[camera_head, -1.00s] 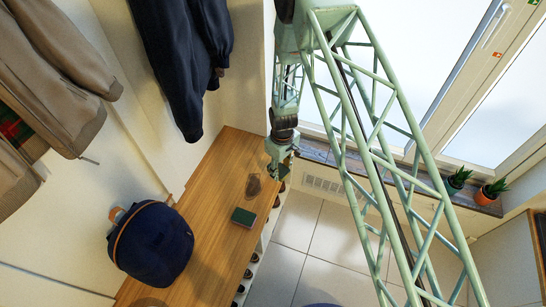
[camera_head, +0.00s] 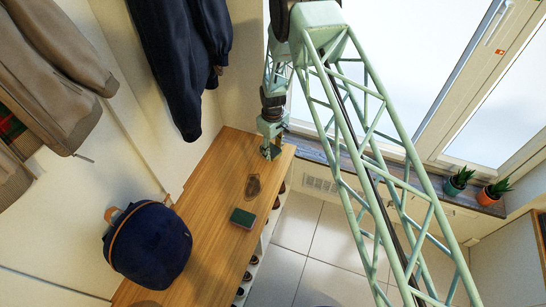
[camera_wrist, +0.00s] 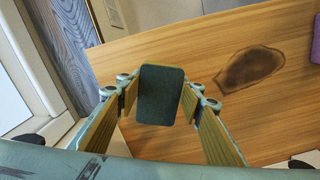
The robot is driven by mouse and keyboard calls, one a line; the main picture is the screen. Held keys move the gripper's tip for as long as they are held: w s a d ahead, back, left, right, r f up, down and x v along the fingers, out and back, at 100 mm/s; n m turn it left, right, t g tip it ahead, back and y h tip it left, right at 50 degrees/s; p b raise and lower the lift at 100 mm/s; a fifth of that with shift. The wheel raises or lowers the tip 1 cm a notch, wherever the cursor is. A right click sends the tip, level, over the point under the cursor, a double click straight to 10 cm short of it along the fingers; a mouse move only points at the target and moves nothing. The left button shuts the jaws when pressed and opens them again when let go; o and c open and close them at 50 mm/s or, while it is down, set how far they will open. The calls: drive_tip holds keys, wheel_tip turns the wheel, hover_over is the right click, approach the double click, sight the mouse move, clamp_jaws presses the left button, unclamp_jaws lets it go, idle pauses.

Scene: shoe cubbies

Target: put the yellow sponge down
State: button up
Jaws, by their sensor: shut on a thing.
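My gripper (camera_head: 271,153) is over the far end of the wooden bench (camera_head: 215,180), near the window wall. In the wrist view my gripper (camera_wrist: 160,98) is shut on a sponge (camera_wrist: 161,94), one finger on each side. The sponge shows a dark green face toward the camera and a thin yellow edge at its far end. In the head view the sponge cannot be made out at my fingers. I cannot tell whether its underside touches the bench.
A dark stain (camera_head: 253,187) marks the bench nearby. A navy bag (camera_head: 150,245) sits near the wall. Potted plants (camera_head: 487,192) stand on the windowsill.

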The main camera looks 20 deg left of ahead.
sight(273, 150)
drive_tip(key=shift+f, duration=0.1)
drive_tip(key=shift+f+b, duration=0.5)
drive_tip(key=shift+f, duration=1.1)
drive_tip(key=shift+f, duration=0.2)
drive_tip(key=o, duration=0.9)
drive_tip(key=shift+r, duration=0.25)
wheel_tip(273, 150, up, 12)
drive_tip(key=p, duration=0.2)
drive_tip(key=shift+p, duration=0.3)
